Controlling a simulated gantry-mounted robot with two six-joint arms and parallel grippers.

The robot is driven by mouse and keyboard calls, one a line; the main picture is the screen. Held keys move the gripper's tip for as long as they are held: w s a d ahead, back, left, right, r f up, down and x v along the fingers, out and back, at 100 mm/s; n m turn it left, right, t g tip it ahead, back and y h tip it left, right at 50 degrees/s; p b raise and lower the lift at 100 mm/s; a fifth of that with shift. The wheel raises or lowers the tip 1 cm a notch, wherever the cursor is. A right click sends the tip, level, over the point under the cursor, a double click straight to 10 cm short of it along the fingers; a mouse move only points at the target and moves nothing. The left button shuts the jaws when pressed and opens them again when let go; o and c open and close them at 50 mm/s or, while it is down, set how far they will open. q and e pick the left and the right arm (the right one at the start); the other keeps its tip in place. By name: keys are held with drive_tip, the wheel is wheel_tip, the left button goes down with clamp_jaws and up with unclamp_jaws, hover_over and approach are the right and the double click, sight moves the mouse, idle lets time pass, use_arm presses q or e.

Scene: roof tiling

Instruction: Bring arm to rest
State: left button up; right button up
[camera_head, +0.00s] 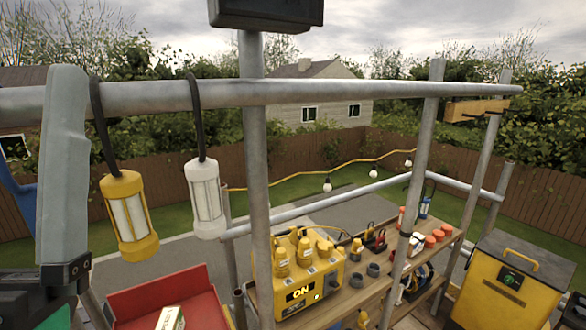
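No gripper fingers can be made out in the head view. A grey upright part with dark fittings at its lower end fills the left edge, and I cannot tell whether it belongs to my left arm. No part of my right arm can be clearly made out.
A horizontal scaffold pipe (350,90) crosses the view. Yellow (132,217) and white (205,198) lanterns hang from it. Below are a red tray (135,300), a yellow charger box (300,294) on a wooden shelf (350,298), and a yellow bin (505,290) at right.

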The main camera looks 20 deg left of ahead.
use_arm(q)
drive_tip(key=w+d+f+g+h, duration=0.35)
drive_tip(key=w+h, duration=0.25)
drive_tip(key=h, duration=0.4)
wheel_tip(320, 180, up, 19)
drive_tip(key=p, duration=2)
drive_tip(key=shift+w+a+r+m, duration=0.15)
drive_tip(key=shift+m, duration=0.15)
drive_tip(key=shift+t, duration=0.25)
